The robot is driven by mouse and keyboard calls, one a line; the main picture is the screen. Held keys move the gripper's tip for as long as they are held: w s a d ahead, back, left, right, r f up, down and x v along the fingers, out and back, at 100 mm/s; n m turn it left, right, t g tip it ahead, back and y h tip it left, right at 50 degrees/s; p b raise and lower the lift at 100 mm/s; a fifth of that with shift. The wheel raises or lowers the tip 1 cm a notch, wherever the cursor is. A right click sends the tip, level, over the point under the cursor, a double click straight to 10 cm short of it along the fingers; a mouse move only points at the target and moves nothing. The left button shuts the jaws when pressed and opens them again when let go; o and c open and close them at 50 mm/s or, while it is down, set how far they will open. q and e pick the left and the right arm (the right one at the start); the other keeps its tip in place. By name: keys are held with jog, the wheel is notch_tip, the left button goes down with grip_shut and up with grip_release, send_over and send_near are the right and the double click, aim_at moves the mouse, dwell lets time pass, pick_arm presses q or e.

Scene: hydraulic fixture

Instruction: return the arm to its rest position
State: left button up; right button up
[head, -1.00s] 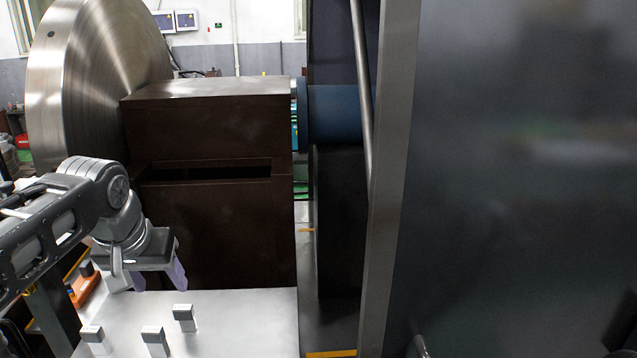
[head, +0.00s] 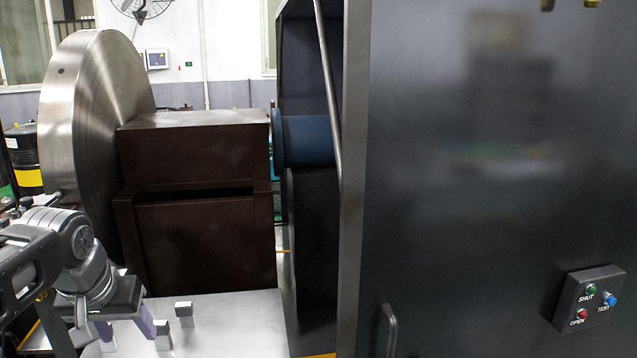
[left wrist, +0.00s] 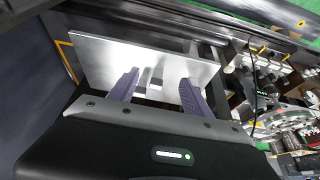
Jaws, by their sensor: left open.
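My left arm comes in from the left in the head view. Its gripper (head: 127,326) is at the lower left, over the left part of a pale metal table (head: 240,318). In the left wrist view the two purple-grey fingers (left wrist: 158,90) stand apart with nothing between them. The same table (left wrist: 100,60) lies beyond the fingers there. My right gripper is not in view.
Small grey blocks (head: 184,309) stand on the table near the left gripper. A brown metal housing (head: 205,240) and a large steel disc (head: 85,130) rise behind it. A tall dark panel (head: 450,200) with a button box (head: 588,298) fills the right.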

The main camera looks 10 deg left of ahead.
pick_arm(q)
jog(key=w+d+f+m+h, duration=0.1)
jog(key=w+d+f, duration=0.3)
jog(key=f, duration=0.3)
jog(key=w+d+f+m+h, duration=0.1)
jog(key=w+d+f, duration=0.25)
jog(key=f, duration=0.35)
jog(key=s+d+f+g+h, duration=0.1)
jog(key=d+f, duration=0.4)
jog(key=f, duration=0.3)
jog(key=s+d+f+g+h, duration=0.1)
jog(key=d+f, duration=0.4)
jog(key=f, duration=0.2)
jog(key=s+d+f+g, duration=0.1)
jog(key=s+d+f, duration=0.5)
jog(key=s+f, duration=0.4)
jog(key=s+d+f+h+p, duration=0.1)
jog(key=s+d+f, duration=0.6)
jog(key=s+f, duration=0.2)
jog(key=shift+s+f+g+h, duration=0.3)
jog(key=shift+s+f+g, duration=0.1)
jog(key=shift+s, duration=0.1)
